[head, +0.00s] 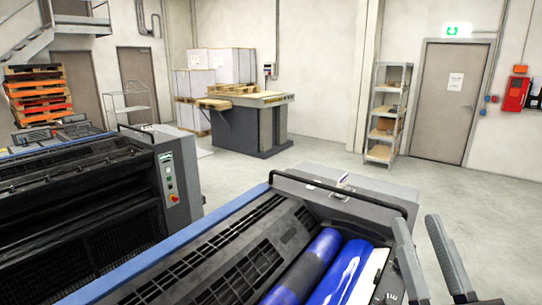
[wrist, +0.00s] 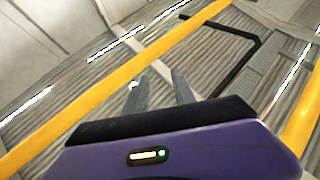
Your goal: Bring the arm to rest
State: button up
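My gripper (wrist: 159,82) points up toward the ceiling in the wrist view. Its two grey fingers stand apart with nothing between them, so it is open and empty. The purple wrist housing fills the bottom of that view. In the head view two grey prongs, which look like the fingers of my gripper (head: 418,222), rise at the lower right in front of the near press; the rest of the arm is out of view.
The near printing press (head: 345,203) with blue rollers (head: 343,270) fills the lower middle. A second press (head: 178,178) stands left. A feeder table (head: 255,125), a shelf (head: 388,112) and a door (head: 443,105) are farther back. Yellow beams (wrist: 130,80) cross the ceiling. Open floor (head: 480,205) lies right.

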jog(key=s+f+m+g+h+b, duration=0.1)
jog(key=s+f+g, duration=0.4)
jog(key=s+f, duration=0.9)
jog(key=s+d+f+m+g+b, duration=0.1)
jog(key=s+f+g+b, duration=0.2)
jog(key=s+f, duration=1.2)
notch_tip(320, 180, down, 6)
jog(key=shift+s+g+h+b, duration=0.2)
jog(key=shift+g+h+b, duration=0.2)
jog(key=shift+g, duration=0.8)
